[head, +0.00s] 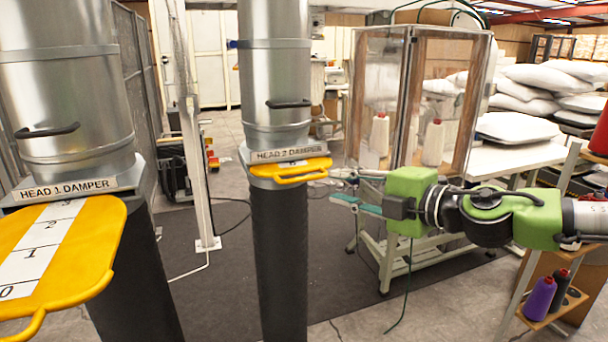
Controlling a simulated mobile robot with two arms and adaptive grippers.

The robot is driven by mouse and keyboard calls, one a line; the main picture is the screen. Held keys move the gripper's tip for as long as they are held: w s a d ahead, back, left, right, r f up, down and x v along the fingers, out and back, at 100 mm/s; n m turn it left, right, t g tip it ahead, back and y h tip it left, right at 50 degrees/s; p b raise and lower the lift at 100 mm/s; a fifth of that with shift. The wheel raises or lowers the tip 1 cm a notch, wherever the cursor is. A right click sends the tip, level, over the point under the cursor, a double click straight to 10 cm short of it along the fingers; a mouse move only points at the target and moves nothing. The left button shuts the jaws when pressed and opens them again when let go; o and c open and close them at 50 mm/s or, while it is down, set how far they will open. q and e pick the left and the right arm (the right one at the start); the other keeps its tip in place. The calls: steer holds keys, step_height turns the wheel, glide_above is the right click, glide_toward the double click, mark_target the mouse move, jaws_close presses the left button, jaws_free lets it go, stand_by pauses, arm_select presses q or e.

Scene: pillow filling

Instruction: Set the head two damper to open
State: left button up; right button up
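The head 2 damper (290,169) is a yellow slide plate with a handle loop, set under a silver duct (274,90) with a "HEAD 2 DAMPER" label. Only a short part of the plate and a little of its white strip show; the rest is inside the duct. My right gripper (346,190) comes in from the right, just right of the yellow handle. Its fingers are spread apart, with the upper fingertip close to the handle's right end. I cannot tell whether they touch. Nothing shows between the fingers. My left gripper is not in view.
The head 1 damper (75,250), a yellow plate with a numbered white strip, sticks far out at the left. A clear-walled cabinet (420,100) with thread cones stands behind my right gripper. White pillows (515,127) lie at right. A spool rack (550,310) stands at lower right.

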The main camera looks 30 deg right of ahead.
mark_target(307, 180)
steer(key=p+x, duration=0.2)
steer(key=x, duration=0.1)
steer(key=p+x, duration=0.2)
steer(key=x, duration=0.1)
steer(key=p+x, duration=0.3)
steer(key=shift+w+d+r, duration=0.15)
steer(key=shift+w+d, duration=0.05)
steer(key=shift+w, duration=0.05)
steer(key=shift+w+p, duration=0.6)
steer(key=shift+p, duration=0.1)
steer(key=shift+w+a+f, duration=0.2)
steer(key=shift+w+f, duration=0.15)
steer(key=shift+f, duration=0.1)
jaws_close()
